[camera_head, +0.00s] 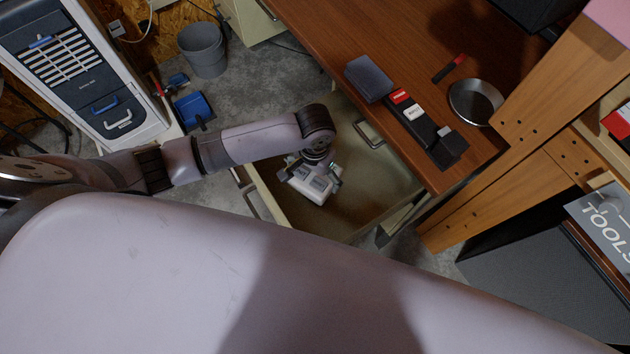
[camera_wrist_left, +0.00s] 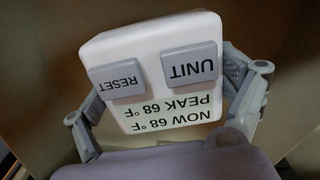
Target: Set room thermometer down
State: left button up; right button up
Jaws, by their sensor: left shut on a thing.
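The room thermometer (camera_head: 313,184) is a small white block with grey buttons, seen in the head view over the open drawer (camera_head: 372,190). In the left wrist view the thermometer (camera_wrist_left: 150,62) fills the middle, with grey UNIT and RESET buttons and a display reading 68 °F, upside down. My left gripper (camera_head: 312,176) is shut on it, one finger at each side; the fingers also show in the left wrist view (camera_wrist_left: 165,100). I cannot tell whether the thermometer touches the drawer's bottom. My right gripper is not in view.
A wooden bench top (camera_head: 330,30) overhangs the drawer on the right, with a dark sponge-like block (camera_head: 369,78), a black tool (camera_head: 425,125) and a round metal pan (camera_head: 475,101). A grey bucket (camera_head: 204,50) and blue dustpan (camera_head: 193,110) stand on the floor.

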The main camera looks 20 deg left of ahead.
pick_arm(q)
jog(key=shift+f+b, duration=0.35)
jog(key=shift+f, duration=2)
jog(key=shift+f, duration=0.1)
jog(key=o, duration=1)
notch_tip(320, 180, up, 12)
jog(key=shift+r+p, duration=0.1)
jog(key=shift+p, duration=0.9)
